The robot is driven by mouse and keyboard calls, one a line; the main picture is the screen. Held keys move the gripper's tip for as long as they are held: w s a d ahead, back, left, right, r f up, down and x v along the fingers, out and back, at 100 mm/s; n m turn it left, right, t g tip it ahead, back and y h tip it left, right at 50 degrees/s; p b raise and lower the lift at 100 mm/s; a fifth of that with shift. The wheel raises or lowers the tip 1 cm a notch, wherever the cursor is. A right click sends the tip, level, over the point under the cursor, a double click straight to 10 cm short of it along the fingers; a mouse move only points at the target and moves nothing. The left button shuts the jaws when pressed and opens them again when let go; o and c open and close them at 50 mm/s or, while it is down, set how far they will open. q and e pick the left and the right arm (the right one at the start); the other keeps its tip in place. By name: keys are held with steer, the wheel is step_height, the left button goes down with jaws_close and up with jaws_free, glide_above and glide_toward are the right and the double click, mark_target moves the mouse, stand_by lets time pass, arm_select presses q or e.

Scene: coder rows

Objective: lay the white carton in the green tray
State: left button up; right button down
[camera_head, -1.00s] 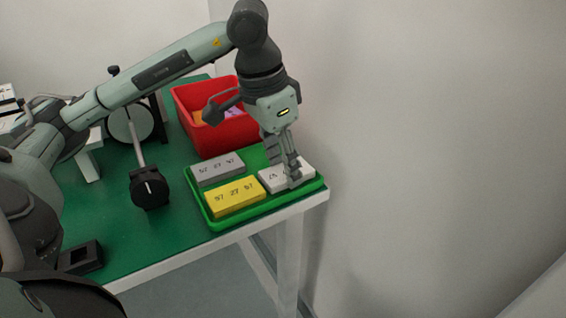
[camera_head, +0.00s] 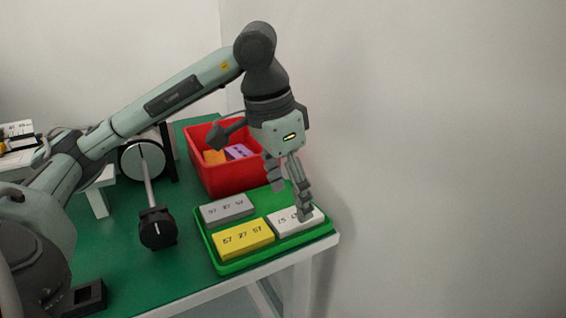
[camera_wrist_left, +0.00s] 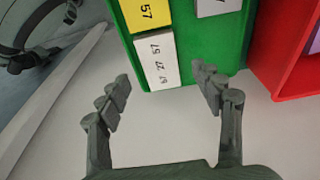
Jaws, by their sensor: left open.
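The white carton (camera_head: 287,222) lies flat in the green tray (camera_head: 232,267), at its right end beside the yellow carton (camera_head: 243,239). A grey carton (camera_head: 227,209) lies behind the yellow one in the same tray. My left gripper (camera_head: 288,203) is over the white carton and hides part of it in the head view. In the left wrist view the fingers are spread wide and empty, and the white carton (camera_wrist_left: 157,62) lies beyond the fingertips, between their lines. My right gripper is not in view.
A red bin (camera_head: 232,180) with orange and purple cartons stands behind the tray. A black-headed device (camera_head: 157,229) and a small black block (camera_head: 88,297) are on the green table to the left. A wall stands close on the right.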

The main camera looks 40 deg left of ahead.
arm_select(q)
step_height(320, 180, up, 8)
steer(key=s, duration=0.1)
steer(key=shift+s+a+r, duration=0.25)
steer(key=shift+s+a, duration=0.05)
steer(key=shift+a, duration=0.05)
